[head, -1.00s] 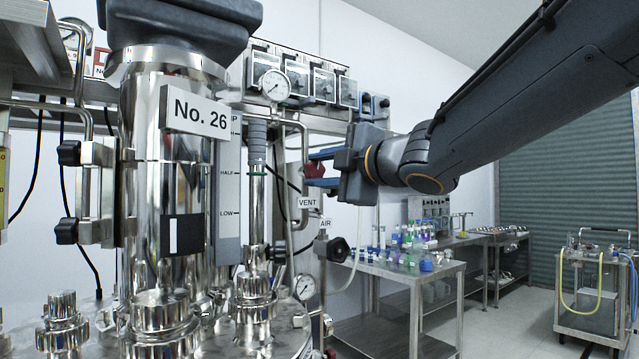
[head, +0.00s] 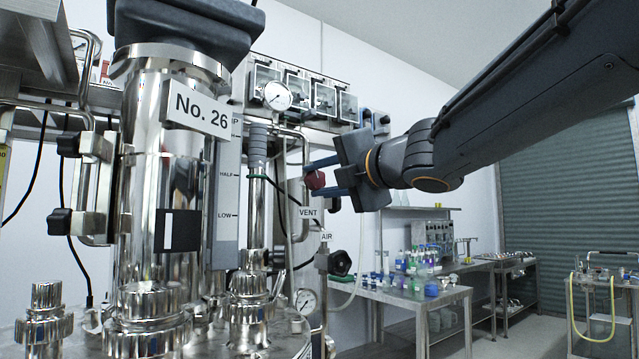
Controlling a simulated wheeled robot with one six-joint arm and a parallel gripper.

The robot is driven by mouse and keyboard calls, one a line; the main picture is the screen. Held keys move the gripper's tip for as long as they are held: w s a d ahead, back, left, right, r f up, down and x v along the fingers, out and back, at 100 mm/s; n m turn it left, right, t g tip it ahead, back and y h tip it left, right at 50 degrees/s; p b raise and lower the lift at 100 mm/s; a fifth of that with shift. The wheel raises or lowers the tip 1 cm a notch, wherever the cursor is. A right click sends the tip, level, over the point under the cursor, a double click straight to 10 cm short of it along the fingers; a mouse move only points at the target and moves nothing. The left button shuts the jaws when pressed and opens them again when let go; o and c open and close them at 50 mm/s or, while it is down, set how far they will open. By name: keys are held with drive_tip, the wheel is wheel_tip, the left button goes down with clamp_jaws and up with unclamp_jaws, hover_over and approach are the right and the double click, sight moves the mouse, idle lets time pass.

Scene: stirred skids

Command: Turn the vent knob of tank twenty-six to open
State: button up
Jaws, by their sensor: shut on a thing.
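The tank with the "No. 26" plate (head: 201,112) stands at the left, a tall shiny steel column. The red vent knob (head: 315,180) sits on the pipework to its right, above the "VENT" tag (head: 308,212). My gripper (head: 316,178) reaches in from the right, its blue fingers one above and one below the knob. It is shut on the knob. The gripper body looks tilted. The knob's far side and any open or shut marks are hidden or too small to read.
A black knob (head: 340,262) sits below the "AIR" tag (head: 326,237), close under my gripper. A round gauge (head: 277,96) is above left. A steel bench (head: 400,297) with bottles stands behind at the right. Free air lies right of the pipework.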

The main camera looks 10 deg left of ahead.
idle(0.3)
drive_tip(key=o, duration=1)
drive_tip(key=shift+o, duration=0.2)
drive_tip(key=shift+d, duration=0.1)
drive_tip(key=p+v, duration=0.4)
drive_tip(key=v, duration=0.3)
drive_tip(key=shift+s+d, duration=0.2)
drive_tip(key=shift+s, duration=0.05)
